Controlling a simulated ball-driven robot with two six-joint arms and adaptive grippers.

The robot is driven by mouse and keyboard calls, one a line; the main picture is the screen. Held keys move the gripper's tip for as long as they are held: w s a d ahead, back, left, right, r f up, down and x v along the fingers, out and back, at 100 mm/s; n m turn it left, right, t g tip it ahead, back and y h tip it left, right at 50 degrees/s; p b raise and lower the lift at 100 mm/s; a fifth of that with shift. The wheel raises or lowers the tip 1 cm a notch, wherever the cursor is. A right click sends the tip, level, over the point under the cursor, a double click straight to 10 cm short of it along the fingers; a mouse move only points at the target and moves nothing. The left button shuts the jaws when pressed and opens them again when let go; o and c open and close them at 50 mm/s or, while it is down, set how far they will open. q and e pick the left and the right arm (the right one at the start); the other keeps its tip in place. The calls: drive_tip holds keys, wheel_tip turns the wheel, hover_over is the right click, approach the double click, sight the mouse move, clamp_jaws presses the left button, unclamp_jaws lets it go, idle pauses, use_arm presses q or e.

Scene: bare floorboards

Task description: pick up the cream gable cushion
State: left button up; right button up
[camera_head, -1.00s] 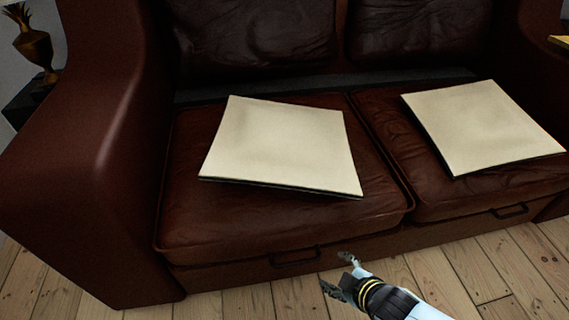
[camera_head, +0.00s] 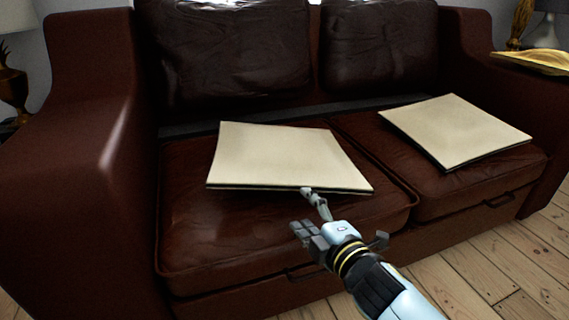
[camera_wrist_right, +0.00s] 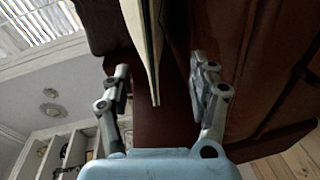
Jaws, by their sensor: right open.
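Two cream square cushions lie nearly flat on the brown leather sofa and look alike. The left cream cushion (camera_head: 285,155) is on the left seat, its dark-lined front edge slightly raised at the corner. The right cream cushion (camera_head: 455,130) is on the right seat. I cannot tell which is the gable one. My right gripper (camera_head: 304,209) is open at the left cushion's front edge, one finger overlapping that edge in the head view. In the right wrist view a cushion's thin edge (camera_wrist_right: 152,60) shows between the open fingers (camera_wrist_right: 159,75). My left gripper is not in view.
The sofa (camera_head: 80,150) has a high left arm and dark back cushions (camera_head: 225,55). A gold lamp base (camera_head: 12,88) stands at the left. A yellow item (camera_head: 535,62) lies beyond the right arm. Bare floorboards (camera_head: 490,265) are clear at front right.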

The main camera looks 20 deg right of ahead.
sight(276, 172)
drive_tip(key=shift+w+a+f+n+t+b, duration=0.15)
drive_tip(key=shift+w+a+t+b, duration=0.1)
drive_tip(key=shift+w+b, duration=0.55)
drive_tip(key=shift+w+a+f+n+t+b, duration=0.15)
drive_tip(key=shift+w+t+b, duration=0.2)
drive_tip(key=shift+b, duration=0.75)
drive_tip(key=shift+w+r, duration=0.1)
drive_tip(key=shift+w, duration=0.1)
drive_tip(key=w, duration=0.3)
drive_tip(key=w+b, duration=0.1)
drive_tip(key=w, duration=0.1)
drive_tip(key=shift+w+a+r, duration=0.2)
drive_tip(key=shift+w+a, duration=0.1)
drive_tip(key=shift+a, duration=0.1)
drive_tip(key=w, duration=0.3)
drive_tip(key=w+b, duration=0.1)
drive_tip(key=w, duration=0.1)
drive_tip(key=shift+w+a, duration=0.2)
drive_tip(key=shift+a, duration=0.15)
use_arm(q)
drive_tip(key=f, duration=0.1)
drive_tip(key=f+t, duration=0.2)
drive_tip(key=shift+s+d+f, duration=0.2)
drive_tip(key=shift+d+f, duration=0.1)
drive_tip(key=shift+f, duration=0.1)
use_arm(e)
drive_tip(key=c, duration=1.1)
